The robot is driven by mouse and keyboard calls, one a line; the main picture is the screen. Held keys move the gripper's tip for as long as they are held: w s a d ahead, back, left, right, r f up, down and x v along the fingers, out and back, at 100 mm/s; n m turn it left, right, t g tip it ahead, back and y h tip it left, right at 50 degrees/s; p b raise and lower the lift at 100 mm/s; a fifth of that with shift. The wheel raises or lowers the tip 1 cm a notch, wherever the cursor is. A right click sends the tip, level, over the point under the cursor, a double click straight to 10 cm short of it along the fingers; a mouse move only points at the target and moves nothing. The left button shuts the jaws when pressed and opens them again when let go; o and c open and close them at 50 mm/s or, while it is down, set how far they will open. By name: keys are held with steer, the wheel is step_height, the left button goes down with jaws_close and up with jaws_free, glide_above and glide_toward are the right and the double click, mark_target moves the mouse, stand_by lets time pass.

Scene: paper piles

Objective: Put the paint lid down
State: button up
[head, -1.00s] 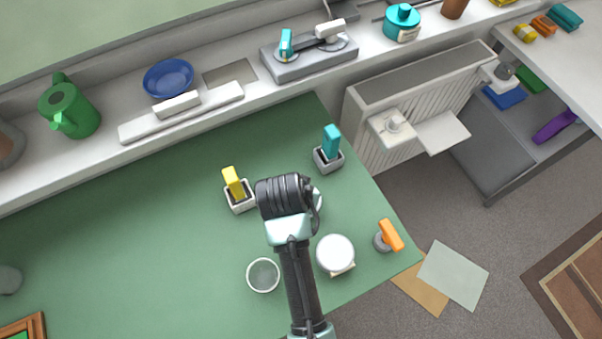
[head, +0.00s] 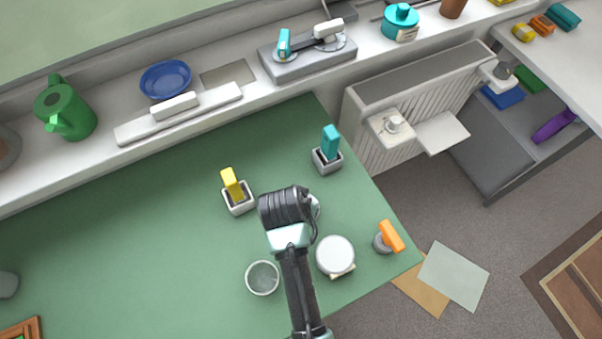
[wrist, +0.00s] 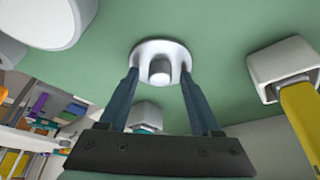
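The paint lid (wrist: 160,48) is a white round disc with a grey knob in the middle. In the wrist view it sits between the fingertips of my gripper (wrist: 160,76), which meet its opposite edges. In the head view only a pale edge of the lid (head: 316,208) shows beside my gripper (head: 300,212); my wrist hides the rest. My gripper is over the green table (head: 130,220), right of the yellow block's holder. I cannot tell how far the lid is above the surface.
A white round pot (head: 335,255) and a clear cup (head: 262,278) stand nearby. Square holders carry a yellow block (head: 232,184) and a teal block (head: 331,142). An orange-handled thing (head: 390,236) is near the right edge. The table's left middle is clear.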

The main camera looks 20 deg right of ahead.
steer(key=shift+a+r, duration=0.1)
steer(key=shift+r, duration=0.5)
steer(key=p+v, duration=0.2)
steer(key=v, duration=0.9)
steer(key=w+a+r+n+t, duration=0.15)
steer(key=w+r+t, duration=0.45)
steer(key=r, duration=0.7)
steer(key=w+a+r+n+t, duration=0.15)
steer(key=w+r+t, duration=0.35)
steer(key=w+r, duration=0.65)
steer(key=s+a+r+n+t+y, duration=0.1)
steer(key=s+r+n+t, duration=0.15)
steer(key=r, duration=0.65)
steer(key=s+a+r+n+t, duration=0.1)
steer(key=a+r+t, duration=0.15)
steer(key=r, duration=0.75)
steer(key=s+a+r+n+t+y, duration=0.1)
steer(key=s+r+t, duration=0.3)
steer(key=r, duration=0.4)
steer(key=s+a+r+n+t+y, duration=0.1)
steer(key=s+r+t, duration=0.3)
steer(key=r, duration=0.5)
steer(key=shift+s+a+r, duration=0.25)
steer(key=shift+s+r, duration=0.05)
steer(key=shift+s, duration=0.85)
